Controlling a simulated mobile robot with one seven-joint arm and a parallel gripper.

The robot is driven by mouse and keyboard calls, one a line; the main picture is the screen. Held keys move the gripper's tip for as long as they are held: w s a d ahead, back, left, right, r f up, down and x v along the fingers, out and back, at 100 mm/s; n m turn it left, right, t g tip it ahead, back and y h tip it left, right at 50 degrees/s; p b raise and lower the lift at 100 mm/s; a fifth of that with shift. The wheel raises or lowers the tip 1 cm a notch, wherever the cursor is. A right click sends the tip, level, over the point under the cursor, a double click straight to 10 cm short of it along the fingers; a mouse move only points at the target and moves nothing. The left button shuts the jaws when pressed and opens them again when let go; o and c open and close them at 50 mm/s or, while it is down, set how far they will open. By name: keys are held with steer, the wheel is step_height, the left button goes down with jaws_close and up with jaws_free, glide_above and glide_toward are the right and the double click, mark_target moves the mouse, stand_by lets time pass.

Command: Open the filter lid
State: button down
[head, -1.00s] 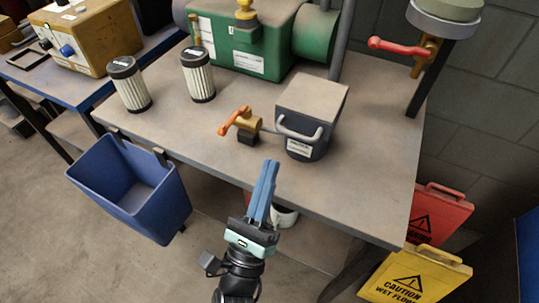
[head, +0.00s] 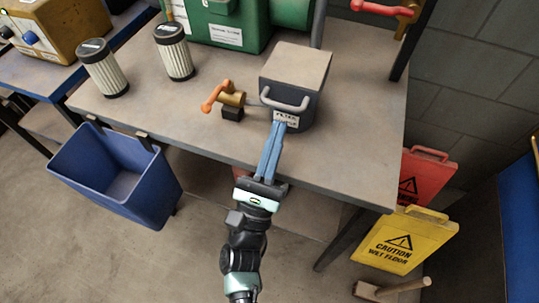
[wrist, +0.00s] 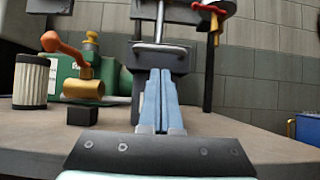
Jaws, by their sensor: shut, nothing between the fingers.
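The filter housing (head: 290,105) is a dark box near the front right of the table. Its flat grey-tan lid (head: 297,66) is closed on top. A grey bar handle (head: 285,103) shows on the front, above a white label (head: 286,117). In the wrist view the handle (wrist: 160,47) is ahead of and above the fingertips. My gripper (head: 279,126) is shut and empty, its blue fingers pointing at the housing front just below the handle. In the wrist view the fingers (wrist: 160,72) overlap the housing's front; I cannot tell whether they touch it.
An orange-handled brass valve (head: 226,97) stands left of the housing. Two filter cartridges (head: 174,52) stand farther left. A green machine (head: 225,22) is behind. A blue bin (head: 117,168) hangs at the table's front edge. A yellow sign (head: 404,240) and a red sign (head: 422,175) stand right.

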mark_target(293, 80)
steer(key=shift+w+r, duration=0.15)
steer(key=shift+r, duration=0.85)
steer(key=shift+p, duration=0.3)
steer(key=shift+r+p, duration=0.45)
steer(key=shift+p, duration=0.15)
steer(key=shift+r+g+p, duration=0.1)
steer(key=shift+g+p, duration=0.2)
steer(key=shift+p, duration=0.05)
